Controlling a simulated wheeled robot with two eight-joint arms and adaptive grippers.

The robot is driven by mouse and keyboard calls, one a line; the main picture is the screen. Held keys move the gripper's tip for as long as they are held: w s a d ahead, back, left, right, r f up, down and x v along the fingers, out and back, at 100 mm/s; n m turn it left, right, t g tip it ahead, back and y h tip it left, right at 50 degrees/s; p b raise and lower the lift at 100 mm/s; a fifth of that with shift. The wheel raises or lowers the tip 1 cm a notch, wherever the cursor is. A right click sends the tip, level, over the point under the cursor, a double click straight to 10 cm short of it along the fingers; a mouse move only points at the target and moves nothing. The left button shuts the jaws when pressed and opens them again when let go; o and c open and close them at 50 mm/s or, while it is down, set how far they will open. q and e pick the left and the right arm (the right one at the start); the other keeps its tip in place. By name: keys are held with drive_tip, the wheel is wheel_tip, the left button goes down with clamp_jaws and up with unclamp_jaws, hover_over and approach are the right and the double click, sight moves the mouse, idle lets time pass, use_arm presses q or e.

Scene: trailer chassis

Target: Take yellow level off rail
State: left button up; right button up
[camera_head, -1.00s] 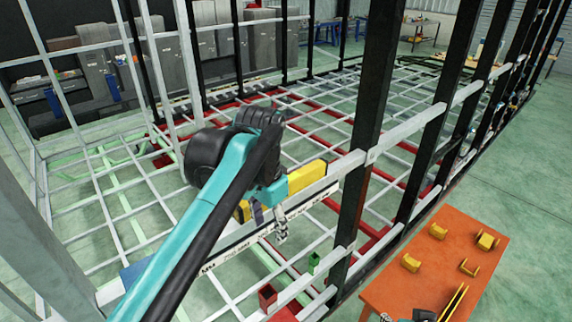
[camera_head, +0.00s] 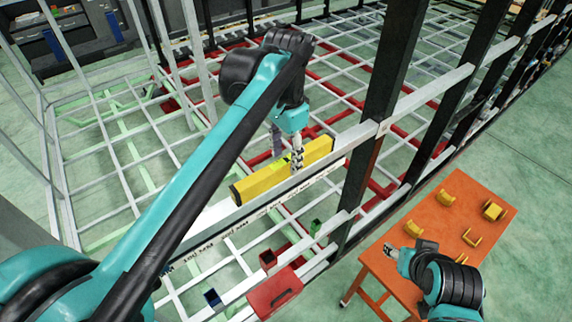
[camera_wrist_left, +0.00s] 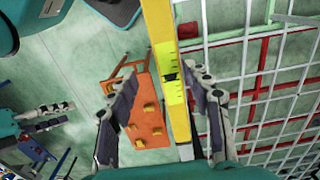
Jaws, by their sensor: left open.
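The yellow level (camera_head: 255,185) lies lengthwise along the top of the white rail (camera_head: 345,145). In the left wrist view the level (camera_wrist_left: 155,30) runs down between my fingers, with its vial near the middle. My left gripper (camera_head: 297,168) points down over the level. In the left wrist view this gripper (camera_wrist_left: 168,115) is open, with one finger on each side of the level. I cannot tell whether either finger touches it. My right gripper (camera_head: 398,253) is over the edge of the orange table and its fingers look apart in the left wrist view (camera_wrist_left: 50,117).
The orange table (camera_head: 440,225) holds several yellow parts. A black upright post (camera_head: 375,110) stands close to the right of the level. A red box (camera_head: 275,290) and small coloured bins are below the rail. The grid frame of the chassis spreads behind.

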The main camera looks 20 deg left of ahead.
sight(287, 158)
use_arm(q)
drive_tip(key=w+f, duration=0.1)
drive_tip(key=f, duration=0.1)
drive_tip(key=w+f+p, duration=0.1)
drive_tip(key=f, duration=0.1)
drive_tip(key=shift+w+a, duration=0.15)
drive_tip(key=shift+a, duration=0.05)
drive_tip(key=shift+f, duration=0.35)
drive_tip(key=shift+s, duration=0.6)
drive_tip(key=shift+w, duration=0.35)
clamp_jaws()
drive_tip(key=shift+s, duration=0.1)
use_arm(e)
drive_tip(key=shift+w+r, duration=0.5)
drive_tip(key=shift+w, duration=0.05)
use_arm(q)
drive_tip(key=shift+r, duration=0.1)
